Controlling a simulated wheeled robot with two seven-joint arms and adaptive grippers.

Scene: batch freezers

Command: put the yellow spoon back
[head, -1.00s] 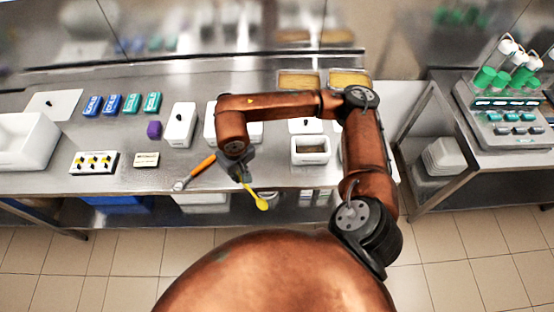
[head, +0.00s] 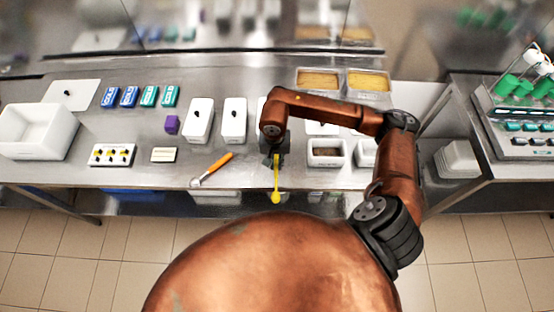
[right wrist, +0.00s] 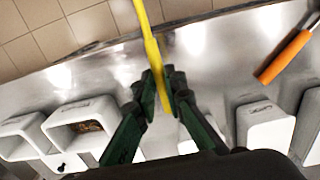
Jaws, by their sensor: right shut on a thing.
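The yellow spoon (head: 276,186) is in my right gripper (head: 275,158), with its round end pointing down past the counter's front edge in the head view. In the right wrist view, the dark green fingers of the right gripper (right wrist: 161,92) are shut on the yellow spoon (right wrist: 150,45), which runs up out of the picture. The gripper is above the front of the steel counter (head: 130,178), left of an open white tub with brown contents (head: 326,146). The spoon's upper end is hidden by the gripper. My left gripper is not in view.
An orange-handled tool (head: 212,168) lies left of the gripper. Lidded white tubs (head: 198,122) stand behind it. A second open tub (head: 364,150) is partly hidden by my arm.

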